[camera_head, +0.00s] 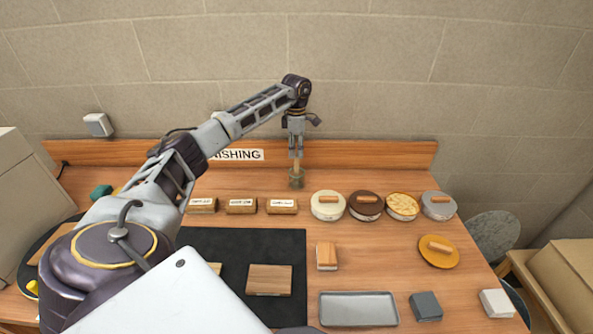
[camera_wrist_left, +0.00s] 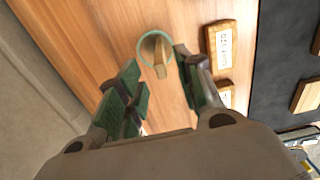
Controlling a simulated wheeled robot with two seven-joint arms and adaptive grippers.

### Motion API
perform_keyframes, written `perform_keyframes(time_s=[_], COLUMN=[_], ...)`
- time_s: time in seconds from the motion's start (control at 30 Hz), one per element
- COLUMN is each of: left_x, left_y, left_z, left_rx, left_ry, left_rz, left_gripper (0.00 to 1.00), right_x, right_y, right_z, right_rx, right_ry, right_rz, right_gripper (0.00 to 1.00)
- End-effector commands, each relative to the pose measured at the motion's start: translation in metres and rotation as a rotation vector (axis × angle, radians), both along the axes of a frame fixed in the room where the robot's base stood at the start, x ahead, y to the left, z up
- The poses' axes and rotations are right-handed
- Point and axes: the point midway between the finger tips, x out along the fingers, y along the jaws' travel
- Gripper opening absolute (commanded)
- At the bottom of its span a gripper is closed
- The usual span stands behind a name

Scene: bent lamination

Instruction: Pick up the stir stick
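The wooden stir stick (camera_head: 296,165) stands in a small round jar (camera_head: 296,181) near the back of the bench. My left gripper (camera_head: 296,150) points down directly above the jar, near the stick's upper end. In the left wrist view the stick (camera_wrist_left: 160,62) leans out of the jar's round rim (camera_wrist_left: 142,52). There the left gripper's green-padded fingers (camera_wrist_left: 160,92) are spread apart, and the stick shows beyond and between them. I cannot tell whether a finger touches it. My right gripper is not in view.
Several labelled wooden blocks (camera_head: 241,206) stand in front of the jar. Several round lidded tubs (camera_head: 328,206) stand to its right. A dark mat (camera_head: 290,244) holds wooden pieces. A metal tray (camera_head: 358,310) lies at the front. The wooden backboard (camera_head: 370,153) runs close behind the jar.

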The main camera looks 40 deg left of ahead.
Motion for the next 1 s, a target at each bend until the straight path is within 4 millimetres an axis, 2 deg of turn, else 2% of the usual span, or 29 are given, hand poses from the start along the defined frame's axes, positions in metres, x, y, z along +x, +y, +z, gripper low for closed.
perform_keyframes(time_s=[0.3,0.83,1.0], left_x=[0.0,0.0,0.0], left_y=[-0.001,-0.001,-0.001], left_z=[-0.027,-0.029,-0.029], left_rx=[0.0,0.0,0.0], left_ry=[0.001,0.0,0.0], left_rz=[0.001,0.001,0.001], left_gripper=[0.36,0.36,0.14], right_x=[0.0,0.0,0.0], right_y=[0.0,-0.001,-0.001], right_z=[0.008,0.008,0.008], right_rx=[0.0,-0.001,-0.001], right_ry=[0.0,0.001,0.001], right_rz=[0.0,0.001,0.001], right_gripper=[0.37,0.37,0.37])
